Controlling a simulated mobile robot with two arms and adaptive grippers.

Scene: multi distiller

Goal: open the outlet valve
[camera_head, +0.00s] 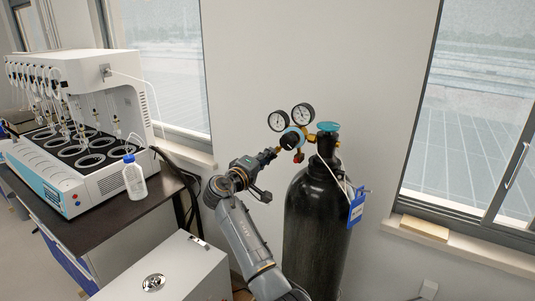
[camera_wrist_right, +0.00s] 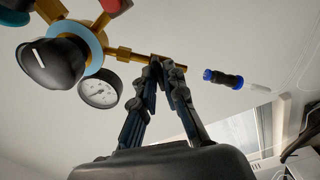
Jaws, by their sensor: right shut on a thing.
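A black gas cylinder (camera_head: 312,225) stands upright by the wall with a brass regulator on top. The regulator carries two round gauges (camera_head: 277,121) and a black knob (camera_head: 291,141); the knob also shows large in the wrist view (camera_wrist_right: 52,62). The outlet valve sits on the brass outlet stem (camera_wrist_right: 125,54), left of the knob in the head view. My right gripper (camera_head: 273,153) has its fingertips (camera_wrist_right: 163,62) closed around this stem at the outlet valve. The fingers hide most of the valve, so its handle's angle cannot be told. My left gripper is out of view.
A teal handwheel (camera_head: 328,126) tops the cylinder, and a blue tag (camera_head: 357,207) hangs on it. A blue-and-black connector (camera_wrist_right: 222,78) lies beyond my fingers. A distiller (camera_head: 90,125) and a bottle (camera_head: 134,180) stand on the left bench. A white cabinet (camera_head: 175,270) is in front.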

